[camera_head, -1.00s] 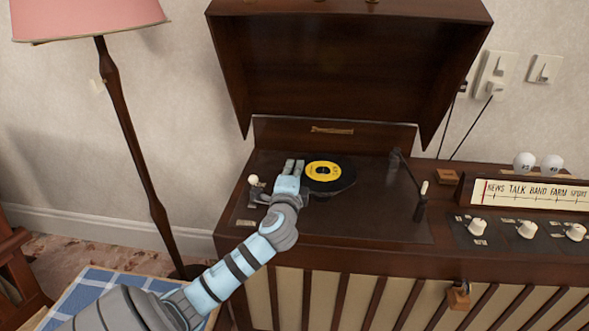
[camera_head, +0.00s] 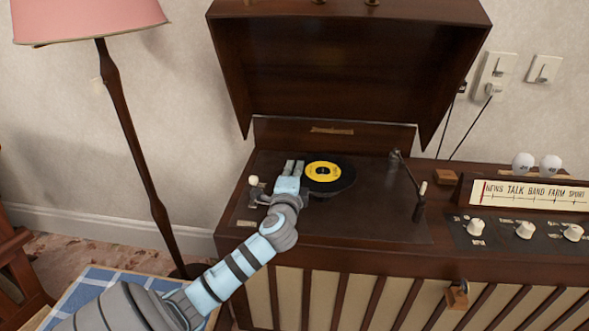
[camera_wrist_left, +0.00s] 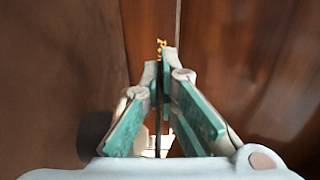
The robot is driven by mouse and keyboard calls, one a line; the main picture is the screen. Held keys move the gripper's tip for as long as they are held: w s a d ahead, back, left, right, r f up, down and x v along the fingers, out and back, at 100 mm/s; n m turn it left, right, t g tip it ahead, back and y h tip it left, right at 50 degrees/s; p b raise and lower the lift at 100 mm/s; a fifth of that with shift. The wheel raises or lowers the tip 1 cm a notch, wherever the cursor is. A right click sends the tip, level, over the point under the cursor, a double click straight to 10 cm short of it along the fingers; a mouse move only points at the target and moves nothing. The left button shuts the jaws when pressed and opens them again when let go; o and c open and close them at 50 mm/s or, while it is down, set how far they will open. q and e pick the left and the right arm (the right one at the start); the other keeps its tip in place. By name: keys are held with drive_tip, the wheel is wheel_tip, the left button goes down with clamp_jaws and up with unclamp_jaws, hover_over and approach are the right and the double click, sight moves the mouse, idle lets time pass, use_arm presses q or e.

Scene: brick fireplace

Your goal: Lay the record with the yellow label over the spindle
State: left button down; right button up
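The black record with the yellow label (camera_head: 334,171) is at the platter in the open record player, label up. It looks level and covers most of the platter (camera_head: 330,193), whose dark rim shows below it. I cannot tell whether the record touches the platter. The spindle cannot be made out. My left gripper (camera_head: 295,166) is at the record's left edge. In the left wrist view its fingers (camera_wrist_left: 164,78) are nearly together, with a thin dark line between them that looks like the record edge-on. My right gripper is not in view.
The tonearm (camera_head: 408,178) stands to the right of the record. A white-tipped lever (camera_head: 254,182) is left of my left gripper. The raised lid (camera_head: 340,70) is behind. Radio knobs (camera_head: 525,230) and two white balls (camera_head: 536,163) are at the right.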

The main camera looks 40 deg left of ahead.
use_arm(q)
drive_tip(key=shift+f, duration=0.1)
idle(0.5)
idle(0.3)
drive_tip(key=shift+p, duration=0.3)
idle(0.5)
drive_tip(key=shift+p, duration=0.4)
drive_tip(key=shift+f+b, duration=0.65)
drive_tip(key=shift+f, duration=0.2)
idle(0.6)
drive_tip(key=shift+p, duration=0.5)
idle(1.1)
drive_tip(key=shift+f, duration=0.25)
idle(0.5)
